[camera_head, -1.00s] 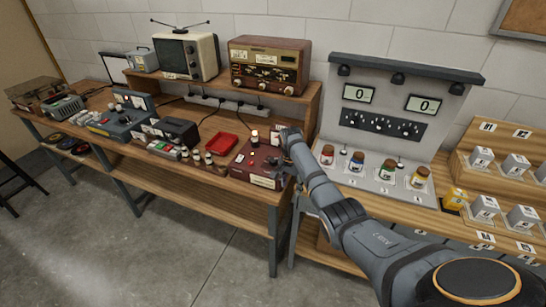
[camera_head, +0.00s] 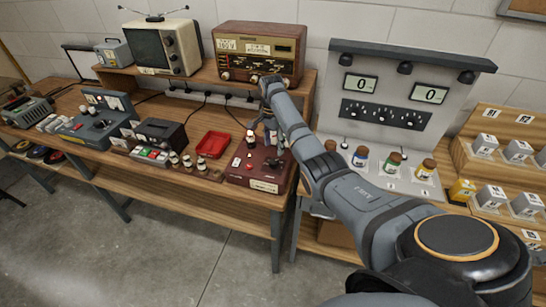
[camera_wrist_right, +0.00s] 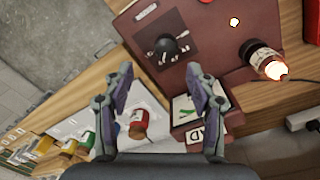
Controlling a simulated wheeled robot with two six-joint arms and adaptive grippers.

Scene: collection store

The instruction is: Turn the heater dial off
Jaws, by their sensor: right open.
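The heater appears to be the maroon box (camera_head: 256,183) on the wooden bench. Its black dial (camera_wrist_right: 166,48) sits on a dark square plate with white marks in the right wrist view; I cannot read its setting. My right gripper (camera_wrist_right: 160,82) is open and empty, with the dial beyond its fingertips and apart from them. In the head view the right gripper (camera_head: 271,134) points down above the box's back right part, partly hidden by my arm. My left gripper is not in view.
A red tray (camera_head: 213,144) and small jars (camera_head: 187,162) lie left of the box. The radio (camera_head: 258,52) stands on the shelf behind. Capped bottles (camera_head: 393,160) stand on the grey panel at right.

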